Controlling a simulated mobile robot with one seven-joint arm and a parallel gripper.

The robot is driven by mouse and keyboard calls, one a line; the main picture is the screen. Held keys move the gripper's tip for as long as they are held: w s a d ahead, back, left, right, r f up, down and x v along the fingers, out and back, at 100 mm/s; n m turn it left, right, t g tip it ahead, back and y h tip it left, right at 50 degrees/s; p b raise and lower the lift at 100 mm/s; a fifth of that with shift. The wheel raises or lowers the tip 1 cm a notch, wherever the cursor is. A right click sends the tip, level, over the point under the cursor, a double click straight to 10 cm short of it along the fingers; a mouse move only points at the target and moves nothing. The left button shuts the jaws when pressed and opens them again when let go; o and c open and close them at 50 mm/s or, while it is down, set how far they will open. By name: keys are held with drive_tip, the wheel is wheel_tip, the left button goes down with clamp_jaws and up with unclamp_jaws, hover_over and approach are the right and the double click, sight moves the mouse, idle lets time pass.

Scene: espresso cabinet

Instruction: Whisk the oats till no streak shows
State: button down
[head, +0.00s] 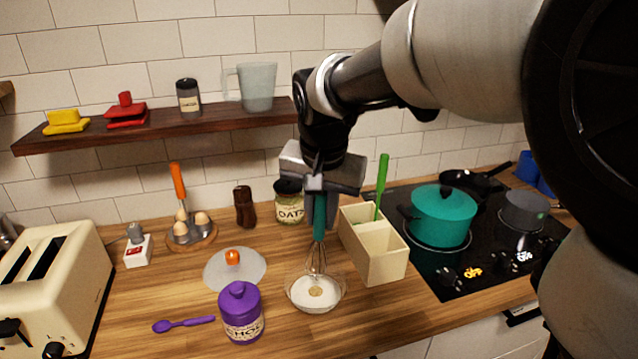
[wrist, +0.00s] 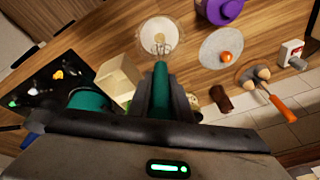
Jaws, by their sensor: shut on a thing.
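My gripper (head: 319,190) is shut on the teal handle of a whisk (head: 319,222) and points down. The whisk's wires reach into a clear glass bowl (head: 334,300) on the wooden counter. The bowl holds white contents with a small tan patch (head: 315,291) at the middle. In the wrist view the teal handle lies between the fingers (wrist: 160,100), and the wires end inside the bowl (wrist: 144,45). A jar labelled OATS (head: 290,207) with a dark lid stands behind the bowl, to its left.
A cream divided box (head: 384,262) stands close right of the bowl, holding a green utensil (head: 382,175). A purple jar (head: 241,318), a glass lid (head: 218,275) and a purple spoon (head: 185,324) lie left. The hob with a teal pot (head: 441,218) is right.

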sight(320, 238)
drive_tip(key=shift+f+b, duration=1.8)
drive_tip(key=shift+f, duration=0.9)
drive_tip(key=shift+w, duration=0.1)
drive_tip(key=shift+d+r, duration=0.1)
drive_tip(key=shift+d, duration=0.05)
drive_tip(key=shift+a, duration=0.25)
drive_tip(key=shift+d, duration=0.25)
drive_tip(key=shift+a, duration=0.15)
drive_tip(key=shift+a, duration=0.1)
